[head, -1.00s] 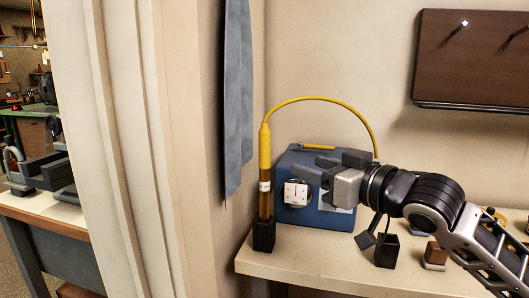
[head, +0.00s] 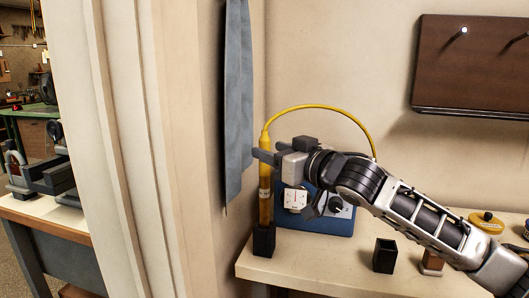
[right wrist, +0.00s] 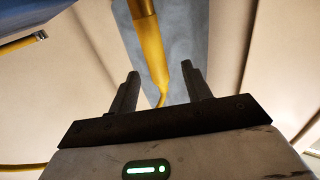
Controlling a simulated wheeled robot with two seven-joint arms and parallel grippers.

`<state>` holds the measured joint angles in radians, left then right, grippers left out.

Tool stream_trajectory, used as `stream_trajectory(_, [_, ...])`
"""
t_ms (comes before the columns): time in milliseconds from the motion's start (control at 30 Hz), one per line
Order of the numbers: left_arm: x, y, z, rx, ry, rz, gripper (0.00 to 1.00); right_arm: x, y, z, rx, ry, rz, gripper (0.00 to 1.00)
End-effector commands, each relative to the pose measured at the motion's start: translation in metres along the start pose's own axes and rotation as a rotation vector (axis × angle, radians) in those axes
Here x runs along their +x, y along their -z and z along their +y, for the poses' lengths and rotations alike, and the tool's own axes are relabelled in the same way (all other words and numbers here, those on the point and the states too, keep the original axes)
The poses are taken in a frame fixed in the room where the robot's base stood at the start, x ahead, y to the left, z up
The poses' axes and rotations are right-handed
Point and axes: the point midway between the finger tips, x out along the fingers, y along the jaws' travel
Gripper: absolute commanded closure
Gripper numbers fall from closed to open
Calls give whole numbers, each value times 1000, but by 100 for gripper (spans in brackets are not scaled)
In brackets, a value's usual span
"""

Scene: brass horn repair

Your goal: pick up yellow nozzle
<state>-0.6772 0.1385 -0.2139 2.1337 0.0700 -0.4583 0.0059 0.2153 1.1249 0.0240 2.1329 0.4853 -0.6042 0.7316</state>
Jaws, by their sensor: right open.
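The yellow nozzle (head: 265,178) stands upright in a small black holder (head: 264,240) at the table's left end. A yellow hose (head: 318,106) arcs from its top to behind the blue box. My right gripper (head: 268,151) is at the nozzle's upper part, with its fingers pointing left. In the right wrist view, my right gripper (right wrist: 160,72) is open, and the nozzle (right wrist: 152,50) shows in the gap between the fingers. I cannot tell whether a finger touches it. My left gripper is not in view.
A blue box (head: 330,220) with a white dial plate stands right behind the nozzle. A grey cloth (head: 238,100) hangs on the wall close by.

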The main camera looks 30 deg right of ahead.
Motion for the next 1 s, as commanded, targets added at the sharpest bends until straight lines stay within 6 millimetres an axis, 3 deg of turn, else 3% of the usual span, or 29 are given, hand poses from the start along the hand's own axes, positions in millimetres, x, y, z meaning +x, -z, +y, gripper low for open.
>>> stream_trajectory(167, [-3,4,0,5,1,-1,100,8,3,1,1,0,2,51])
stream_trajectory(500, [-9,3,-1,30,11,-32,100,50,5,2,1,1,3,51])
stream_trajectory(800, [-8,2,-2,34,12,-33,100,54,2,2,-3,1,0,51])
stream_trajectory(967, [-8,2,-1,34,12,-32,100,54,2,2,-2,1,0,96])
stream_trajectory(1000, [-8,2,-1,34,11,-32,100,54,2,2,-2,1,0,100])
